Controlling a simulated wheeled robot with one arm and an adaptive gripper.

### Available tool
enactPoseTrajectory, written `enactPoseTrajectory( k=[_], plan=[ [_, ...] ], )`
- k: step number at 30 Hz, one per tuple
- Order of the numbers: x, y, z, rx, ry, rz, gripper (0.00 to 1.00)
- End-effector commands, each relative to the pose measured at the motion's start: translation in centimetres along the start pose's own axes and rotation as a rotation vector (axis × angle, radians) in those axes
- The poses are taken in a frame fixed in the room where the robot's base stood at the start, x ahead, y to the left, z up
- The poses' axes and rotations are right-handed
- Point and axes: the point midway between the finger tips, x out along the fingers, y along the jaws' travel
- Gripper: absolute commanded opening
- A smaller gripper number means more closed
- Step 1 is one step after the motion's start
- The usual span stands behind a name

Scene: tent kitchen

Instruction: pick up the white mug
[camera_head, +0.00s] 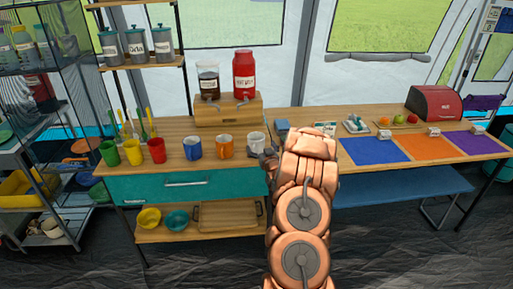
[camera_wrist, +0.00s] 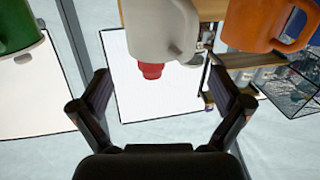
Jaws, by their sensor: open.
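The white mug (camera_head: 257,142) stands upright on the wooden counter, just right of the orange mug (camera_head: 225,146). My gripper (camera_head: 268,158) is at the counter's front edge, close to the white mug and partly overlapping its lower right in the head view. In the wrist view, which looks upside down, the white mug (camera_wrist: 158,28) shows at the top centre, in line with the gap between my open fingers (camera_wrist: 160,80). Nothing is between the fingers, and the mug lies beyond their tips. Its handle shows toward the orange mug's side.
The orange mug (camera_wrist: 265,22) is close on one side of the white mug; a green mug-like thing (camera_wrist: 18,25) is on the other. A blue mug (camera_head: 193,148) stands further left. Behind are a wooden stand (camera_head: 228,108) and a red jar (camera_head: 244,75). My arm hides counter to the right.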

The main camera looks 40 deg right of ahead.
Motion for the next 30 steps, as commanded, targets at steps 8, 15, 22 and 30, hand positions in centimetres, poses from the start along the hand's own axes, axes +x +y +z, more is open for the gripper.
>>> enactPoseTrajectory(
  k=[8,15,22,30],
  plan=[
    [1.8,-0.1,0.0,0.000,-0.002,-0.001,1.00],
    [2.9,0.0,-0.1,0.001,-0.001,-0.002,1.00],
    [4.9,0.4,0.1,0.000,-0.005,-0.002,1.00],
    [6.9,0.4,0.0,0.000,-0.001,-0.001,1.00]
  ],
)
